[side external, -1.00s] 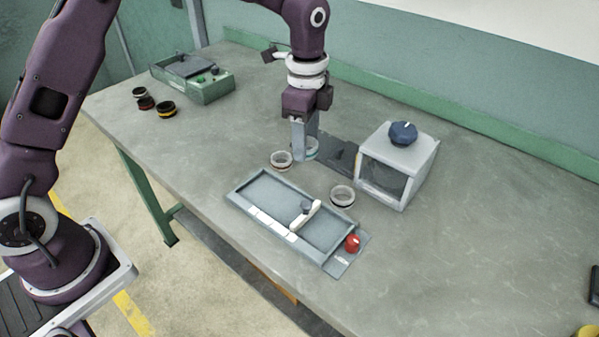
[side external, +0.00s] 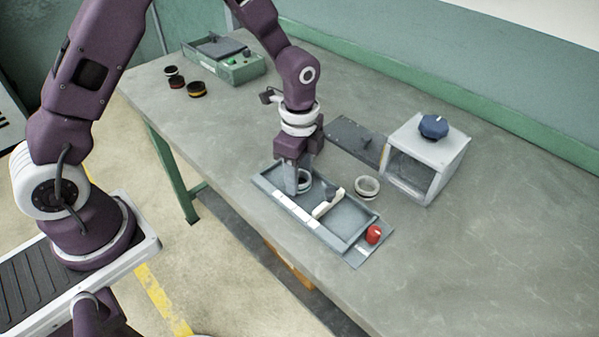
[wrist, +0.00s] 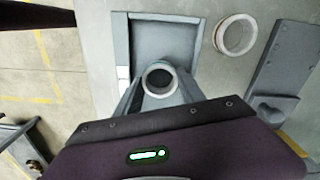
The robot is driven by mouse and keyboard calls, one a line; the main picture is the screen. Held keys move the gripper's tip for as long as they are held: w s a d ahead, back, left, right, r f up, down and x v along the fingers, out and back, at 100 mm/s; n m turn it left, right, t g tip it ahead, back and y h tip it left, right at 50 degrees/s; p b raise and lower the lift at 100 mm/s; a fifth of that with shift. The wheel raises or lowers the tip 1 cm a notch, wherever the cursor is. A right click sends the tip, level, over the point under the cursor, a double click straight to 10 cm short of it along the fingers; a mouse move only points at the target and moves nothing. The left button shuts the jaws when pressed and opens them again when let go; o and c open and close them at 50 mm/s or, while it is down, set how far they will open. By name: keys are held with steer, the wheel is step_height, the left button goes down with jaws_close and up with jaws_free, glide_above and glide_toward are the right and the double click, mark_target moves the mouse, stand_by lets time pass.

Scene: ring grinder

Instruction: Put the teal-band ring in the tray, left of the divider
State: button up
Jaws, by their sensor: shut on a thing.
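My gripper (side external: 302,186) is shut on a ring (side external: 305,178), inside the left compartment of the grey tray (side external: 352,240). The cream divider (side external: 327,205) is to the right of the gripper. In the wrist view the ring (wrist: 159,79) sits between my fingertips with its pale rim up. Its band colour is hard to make out now; a teal tint shows in the earlier side view. I cannot tell whether it touches the tray floor. A second pale ring (side external: 367,187) stands on the bench behind the tray; it also shows in the wrist view (wrist: 235,35).
A grey box machine (side external: 425,160) with a blue knob and a dark plate (side external: 355,139) stand behind the tray. A red knob (side external: 373,235) is at the tray's right end. The bench at right is clear.

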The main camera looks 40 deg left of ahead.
steer(key=o, duration=1.2)
steer(key=shift+f, duration=0.15)
steer(key=s+a+r+n+t, duration=0.1)
steer(key=s+r+n, duration=0.15)
steer(key=r, duration=0.75)
steer(key=s+a+r+n+t, duration=0.1)
steer(key=s+r+n, duration=0.15)
steer(key=r, duration=0.75)
steer(key=s+r+n+t, duration=0.1)
steer(key=s+n, duration=0.2)
steer(key=s, duration=0.2)
steer(key=s+a+r+n+t, duration=0.1)
steer(key=s+n, duration=0.2)
steer(key=s, duration=0.3)
steer(key=s+a+r+n+t, duration=0.1)
steer(key=s+n, duration=0.2)
steer(key=s, duration=0.3)
steer(key=shift+a+r+n+t, duration=0.25)
steer(key=shift+r+n+t, duration=0.05)
steer(key=shift+r, duration=0.1)
